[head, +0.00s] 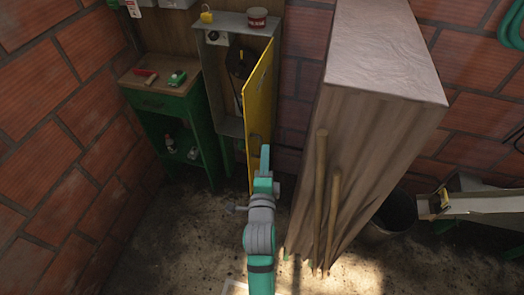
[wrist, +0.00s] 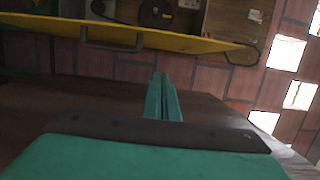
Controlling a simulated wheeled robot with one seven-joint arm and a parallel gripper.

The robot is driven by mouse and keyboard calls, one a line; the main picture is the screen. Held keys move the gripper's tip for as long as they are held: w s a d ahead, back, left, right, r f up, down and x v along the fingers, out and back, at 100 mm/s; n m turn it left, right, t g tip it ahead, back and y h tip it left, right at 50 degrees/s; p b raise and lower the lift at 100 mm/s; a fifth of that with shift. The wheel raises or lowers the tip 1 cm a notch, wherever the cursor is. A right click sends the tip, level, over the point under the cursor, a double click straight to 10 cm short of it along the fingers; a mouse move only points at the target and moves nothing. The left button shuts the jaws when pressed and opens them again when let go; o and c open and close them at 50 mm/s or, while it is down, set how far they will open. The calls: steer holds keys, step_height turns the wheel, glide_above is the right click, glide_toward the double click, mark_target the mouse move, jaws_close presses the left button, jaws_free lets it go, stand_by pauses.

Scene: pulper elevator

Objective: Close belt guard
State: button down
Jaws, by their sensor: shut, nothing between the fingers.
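The belt guard is a yellow hinged panel (head: 259,88) on a grey metal housing (head: 229,124). It stands open, swung out from the housing, so the dark wheel inside (head: 240,64) shows. In the wrist view the yellow panel (wrist: 185,41) crosses the top of the picture, seen nearly edge on, with a dark handle (wrist: 110,45) on it. My gripper (head: 265,152) is at the lower right of the panel in the head view. In the wrist view my gripper (wrist: 161,80) has its fingers together, empty, with a visible gap to the panel.
A tall wood-sided block (head: 370,130) stands close right of my arm, with wooden poles (head: 326,200) leaning on it. A green cabinet (head: 178,128) stands left of the housing. A padlock (head: 207,15) and a tin (head: 257,17) sit on the housing. The floor at lower left is clear.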

steer(key=w+a, duration=0.3)
steer(key=w, duration=0.6)
steer(key=shift+w+a, duration=0.25)
steer(key=shift+w, duration=0.05)
